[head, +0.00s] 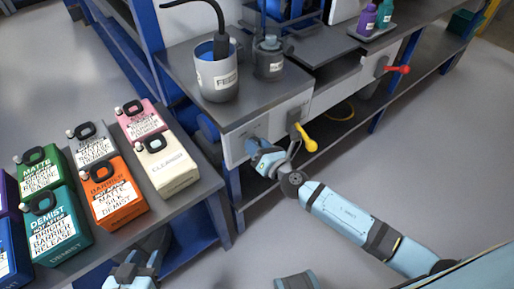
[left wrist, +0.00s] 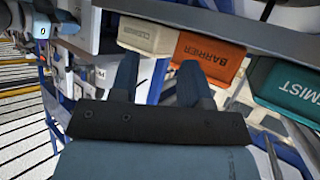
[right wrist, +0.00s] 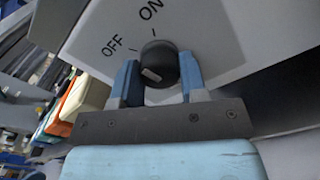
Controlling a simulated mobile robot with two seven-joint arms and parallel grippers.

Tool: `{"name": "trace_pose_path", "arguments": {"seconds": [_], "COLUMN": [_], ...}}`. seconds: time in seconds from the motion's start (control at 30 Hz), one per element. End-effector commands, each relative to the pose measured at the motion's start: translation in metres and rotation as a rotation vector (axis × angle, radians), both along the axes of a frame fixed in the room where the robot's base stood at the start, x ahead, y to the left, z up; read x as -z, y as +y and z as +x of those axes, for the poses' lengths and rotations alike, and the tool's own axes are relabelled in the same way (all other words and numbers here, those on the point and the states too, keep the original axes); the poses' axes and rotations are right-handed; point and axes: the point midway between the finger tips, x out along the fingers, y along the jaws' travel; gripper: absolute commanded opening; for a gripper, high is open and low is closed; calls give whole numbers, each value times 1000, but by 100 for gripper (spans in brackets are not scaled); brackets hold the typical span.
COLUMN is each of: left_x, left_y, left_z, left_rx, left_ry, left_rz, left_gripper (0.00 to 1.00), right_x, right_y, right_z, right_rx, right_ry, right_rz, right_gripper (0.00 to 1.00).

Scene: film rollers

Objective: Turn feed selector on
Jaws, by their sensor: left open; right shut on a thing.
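The feed selector is a round black knob (right wrist: 158,62) with a pale mark on its face. It sits on a light panel with OFF and ON printed beside it, each with a tick line. I cannot tell which tick the knob points to. My right gripper (right wrist: 158,80) is shut on the knob, with a blue finger on each side; in the head view the right gripper (head: 256,148) is at the bench's front panel and hides the knob. My left gripper (head: 138,272) is open and empty, low by the shelf of bottles; its fingers show in the left wrist view (left wrist: 158,80).
A yellow-handled lever (head: 305,138) is just right of my right gripper, and a red-handled lever (head: 398,69) is farther right. A grey FEED pot (head: 217,82) stands on the bench above. Several coloured containers, including a cream one (head: 166,168), stand on the left shelf.

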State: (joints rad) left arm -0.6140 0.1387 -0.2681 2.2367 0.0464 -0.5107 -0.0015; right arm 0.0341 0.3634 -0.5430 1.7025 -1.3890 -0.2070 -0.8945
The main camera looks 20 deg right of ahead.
Motion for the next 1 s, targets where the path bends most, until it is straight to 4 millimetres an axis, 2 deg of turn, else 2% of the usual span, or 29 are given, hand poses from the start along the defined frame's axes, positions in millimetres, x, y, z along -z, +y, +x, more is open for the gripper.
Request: {"name": "trace_pose_path", "arguments": {"seconds": [0.5, 1.0], "left_x": [0, 2], "left_y": [-1, 0], "left_z": [1, 0], "left_rx": [3, 3], "left_ry": [-16, -10], "left_rz": [-11, -8], "left_gripper": [43, 43], "right_x": [0, 0], "right_y": [0, 0], "right_z": [-1, 0], "right_rx": [2, 2], "right_ry": [158, 230], "right_rz": [434, 632], "right_gripper": [16, 16]}}
